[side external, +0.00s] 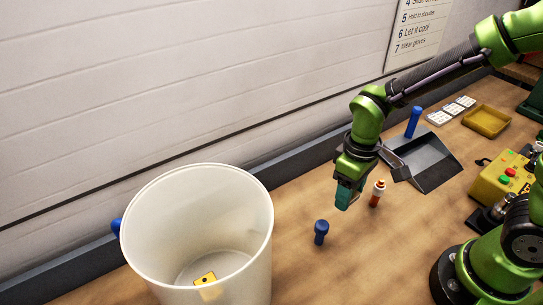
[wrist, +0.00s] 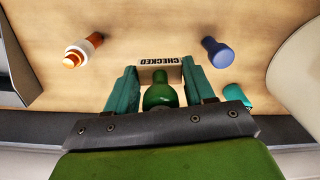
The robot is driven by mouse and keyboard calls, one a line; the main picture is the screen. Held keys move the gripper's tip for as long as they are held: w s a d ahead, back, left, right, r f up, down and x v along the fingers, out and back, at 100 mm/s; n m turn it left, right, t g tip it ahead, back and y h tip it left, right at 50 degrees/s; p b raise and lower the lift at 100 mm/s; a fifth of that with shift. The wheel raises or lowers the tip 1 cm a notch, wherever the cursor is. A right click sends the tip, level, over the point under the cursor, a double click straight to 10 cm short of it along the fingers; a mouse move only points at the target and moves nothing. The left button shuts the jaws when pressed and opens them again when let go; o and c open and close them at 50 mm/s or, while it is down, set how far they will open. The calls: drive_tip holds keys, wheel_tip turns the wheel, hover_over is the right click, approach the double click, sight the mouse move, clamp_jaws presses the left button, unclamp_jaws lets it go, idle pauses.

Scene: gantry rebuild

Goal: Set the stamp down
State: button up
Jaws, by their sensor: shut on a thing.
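The stamp has a rounded green handle (wrist: 158,92) and a pale block marked "CHECKED" (wrist: 160,72), which reads upside down in the wrist view. My gripper (wrist: 160,88) has its two teal fingers on either side of the green handle and is shut on the stamp. In the side view my gripper (side external: 344,200) points down over the wooden bench, between the blue knobbed piece and the orange and white piece. I cannot make out the stamp itself there. Whether its block touches the bench is not clear.
A blue knobbed piece (side external: 321,232) and an orange-white piece (side external: 377,193) stand close by. A large white bin (side external: 255,240) is at left, with a yellow piece (side external: 205,278) inside. A grey dustpan (side external: 430,160), yellow tray (side external: 487,121) and yellow button box (side external: 497,187) lie right. The front bench is clear.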

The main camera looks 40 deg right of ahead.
drive_tip(key=s, duration=0.1)
drive_tip(key=s+f, duration=0.1)
drive_tip(key=s, duration=0.1)
drive_tip(key=shift+s+a+f, duration=0.25)
drive_tip(key=shift+s+f, duration=0.15)
drive_tip(key=shift+w+f+m, duration=0.1)
drive_tip(key=shift+f+m, duration=0.15)
drive_tip(key=shift+m, duration=0.15)
hover_over(292, 203)
drive_tip(key=shift+f, duration=2.45)
drive_tip(key=o, duration=1)
drive_tip(key=shift+f, duration=0.15)
drive_tip(key=shift+o, duration=0.2)
